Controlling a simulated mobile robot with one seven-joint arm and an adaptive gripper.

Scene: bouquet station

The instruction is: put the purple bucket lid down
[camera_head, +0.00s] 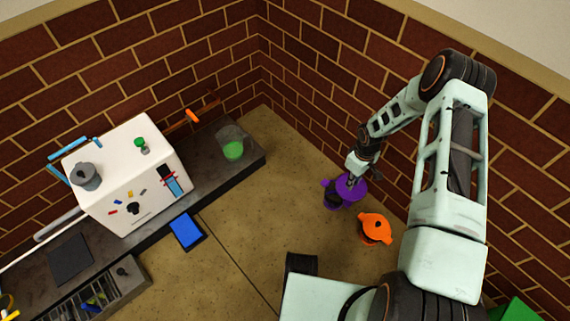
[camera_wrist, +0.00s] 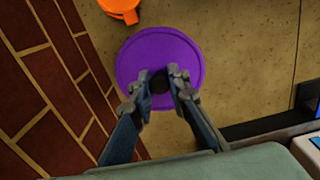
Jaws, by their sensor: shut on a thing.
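The purple bucket lid (camera_wrist: 135,52) is a round purple disc with a dark knob (camera_wrist: 159,84) at its middle. My gripper (camera_wrist: 160,82) is shut on this knob and holds the lid. In the head view the lid (camera_head: 352,191) is below my gripper (camera_head: 352,177). A purple bucket (camera_head: 333,203) with a dark opening is just left of the lid and partly overlapped by it. I cannot tell the height of the lid above the floor or whether it touches the bucket. The bucket does not show in the wrist view.
An orange bucket with an orange lid (camera_head: 375,226) stands to the lower right; it also shows in the wrist view (camera_wrist: 121,6). A brick wall (camera_head: 385,125) is close on the right. A dark bench (camera_head: 215,170) bears a white box (camera_head: 125,170). The floor between is clear.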

